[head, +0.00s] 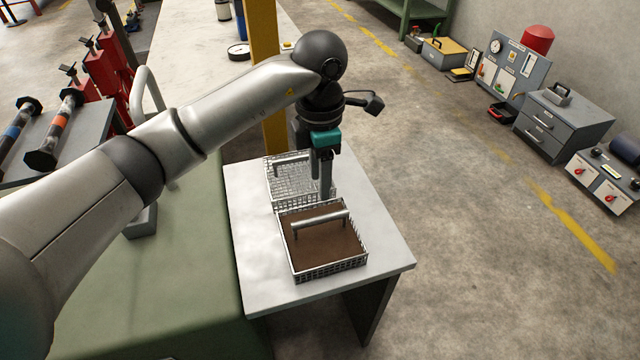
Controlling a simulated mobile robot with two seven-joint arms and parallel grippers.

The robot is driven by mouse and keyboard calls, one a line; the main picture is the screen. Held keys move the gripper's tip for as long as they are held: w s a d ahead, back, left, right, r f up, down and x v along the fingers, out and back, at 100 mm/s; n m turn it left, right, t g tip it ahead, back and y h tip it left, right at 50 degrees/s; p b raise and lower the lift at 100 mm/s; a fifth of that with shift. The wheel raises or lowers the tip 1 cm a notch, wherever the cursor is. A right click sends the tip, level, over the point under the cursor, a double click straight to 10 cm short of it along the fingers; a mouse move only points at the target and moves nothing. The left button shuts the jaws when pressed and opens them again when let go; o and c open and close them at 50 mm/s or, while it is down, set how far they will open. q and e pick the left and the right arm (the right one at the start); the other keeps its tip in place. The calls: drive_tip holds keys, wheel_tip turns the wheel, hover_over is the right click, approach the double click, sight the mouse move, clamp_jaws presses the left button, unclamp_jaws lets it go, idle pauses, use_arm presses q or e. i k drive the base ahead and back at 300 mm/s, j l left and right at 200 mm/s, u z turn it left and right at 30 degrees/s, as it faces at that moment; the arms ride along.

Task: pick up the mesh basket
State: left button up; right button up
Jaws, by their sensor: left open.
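Two wire mesh baskets stand close together on a small light-topped table (385,240). The nearer mesh basket (330,268) has a brown inside and a grey bar handle (320,219) across it. The farther mesh basket (288,184) looks pale and empty, with a handle at its left; its right part is hidden behind my gripper. My left gripper (326,194) points down from the wrist, open and empty, over the gap between the two baskets, just behind the nearer basket's handle. I cannot tell its exact height. My right gripper is not in view.
A yellow post (264,50) rises behind the table. A green surface (170,290) adjoins the table on the left. Dark flanged spools (55,130) lie on a grey stand at far left. Grey drawers (560,125) stand far right. The floor right of the table is clear.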

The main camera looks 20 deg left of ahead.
sight(277, 162)
drive_tip(key=i+u, duration=0.3)
drive_tip(key=i, duration=0.15)
drive_tip(key=i+l+u, duration=0.15)
drive_tip(key=i+u, duration=0.15)
drive_tip(key=i, duration=0.1)
